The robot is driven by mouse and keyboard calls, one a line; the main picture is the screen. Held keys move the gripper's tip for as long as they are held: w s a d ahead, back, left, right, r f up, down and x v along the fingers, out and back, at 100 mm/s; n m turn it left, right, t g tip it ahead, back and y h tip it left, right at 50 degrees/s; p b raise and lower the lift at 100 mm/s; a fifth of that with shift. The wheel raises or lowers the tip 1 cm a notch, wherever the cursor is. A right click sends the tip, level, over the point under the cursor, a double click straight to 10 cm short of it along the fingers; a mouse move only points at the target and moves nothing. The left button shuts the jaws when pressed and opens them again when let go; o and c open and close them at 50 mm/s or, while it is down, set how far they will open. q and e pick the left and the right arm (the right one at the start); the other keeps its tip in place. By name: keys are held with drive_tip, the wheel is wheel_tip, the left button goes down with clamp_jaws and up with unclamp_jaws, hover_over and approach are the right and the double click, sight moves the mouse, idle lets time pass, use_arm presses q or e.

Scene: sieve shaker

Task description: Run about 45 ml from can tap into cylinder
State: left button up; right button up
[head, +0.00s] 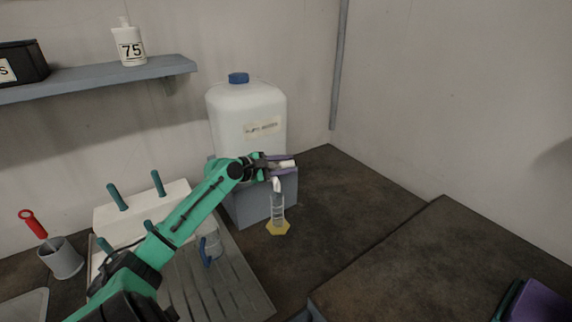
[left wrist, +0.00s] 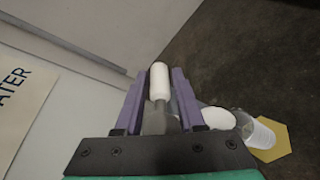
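The white can (head: 247,115) with a blue cap stands on a grey block against the back wall. Its tap has a white spout (head: 276,184) and a white lever handle (left wrist: 160,82). My left gripper (head: 283,163) is at the tap, its purple fingers one on each side of the handle. In the left wrist view, narrow gaps show between the fingers (left wrist: 161,95) and the handle. The clear cylinder (head: 277,208) stands upright on its yellow base (head: 278,228) below the spout. Its liquid level is too small to read. My right gripper is out of view.
A white rack (head: 110,222) with teal handles and a grooved grey tray (head: 213,290) lie left of the cylinder. A grey cup (head: 61,259) stands at far left.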

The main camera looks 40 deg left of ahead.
use_arm(q)
clamp_jaws()
idle(1.4)
